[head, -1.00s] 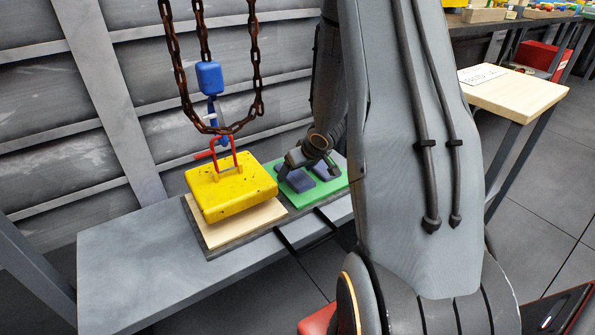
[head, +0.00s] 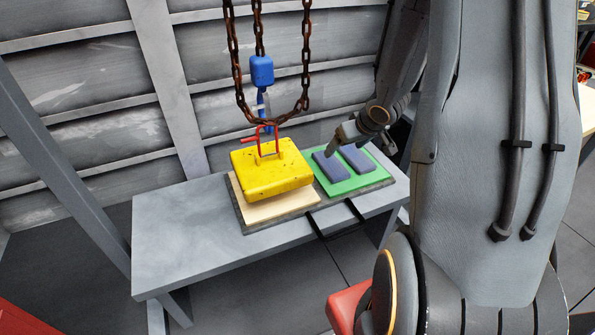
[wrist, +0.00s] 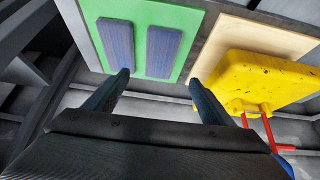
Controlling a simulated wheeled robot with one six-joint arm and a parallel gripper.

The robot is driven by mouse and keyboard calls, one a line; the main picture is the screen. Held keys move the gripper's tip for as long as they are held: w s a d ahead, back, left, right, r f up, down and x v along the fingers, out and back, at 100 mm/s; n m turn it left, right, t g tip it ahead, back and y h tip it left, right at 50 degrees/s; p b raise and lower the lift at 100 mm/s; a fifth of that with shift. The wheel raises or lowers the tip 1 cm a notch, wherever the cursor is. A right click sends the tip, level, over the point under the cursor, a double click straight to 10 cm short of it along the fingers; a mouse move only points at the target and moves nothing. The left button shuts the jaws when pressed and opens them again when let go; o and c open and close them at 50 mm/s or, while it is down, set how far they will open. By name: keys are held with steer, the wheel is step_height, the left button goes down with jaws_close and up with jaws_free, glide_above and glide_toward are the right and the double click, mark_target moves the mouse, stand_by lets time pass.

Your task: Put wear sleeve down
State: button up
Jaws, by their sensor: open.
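My gripper (wrist: 158,80) is open and empty, with its two fingers apart in the wrist view. In the head view my gripper (head: 333,148) is at the back edge of a green board (head: 374,179). Two flat blue-purple blocks lie side by side on that board, a left block (head: 330,166) and a right block (head: 358,159). In the wrist view the blocks (wrist: 112,45) (wrist: 164,52) lie beyond the fingertips, and neither is between the fingers. I cannot tell which thing is the wear sleeve.
A yellow block (head: 270,172) with a red shackle (head: 268,138) sits on or just above a pale wooden board (head: 240,205). Rusty chains (head: 305,75) and a blue hook block (head: 262,70) hang above it. The left part of the grey bench (head: 170,240) is clear.

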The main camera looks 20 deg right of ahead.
steer(key=s+a+r+g+h, duration=0.2)
steer(key=s+a+r, duration=0.3)
steer(key=a+r, duration=0.8)
steer(key=s+a+r+n+g+y, duration=0.1)
steer(key=s+a+r+g, duration=0.1)
steer(key=s+a, duration=0.7)
steer(key=s+a+r+n+g+y, duration=0.1)
steer(key=s+a+r+n+g, duration=0.1)
steer(key=s+a, duration=0.7)
steer(key=s+r, duration=0.1)
steer(key=s, duration=0.2)
steer(key=shift+s, duration=0.25)
steer(key=d+r+m+p, duration=0.3)
steer(key=d+r+p, duration=0.7)
steer(key=p, duration=1.1)
step_height(320, 180, up, 2)
steer(key=shift+d+r, duration=0.2)
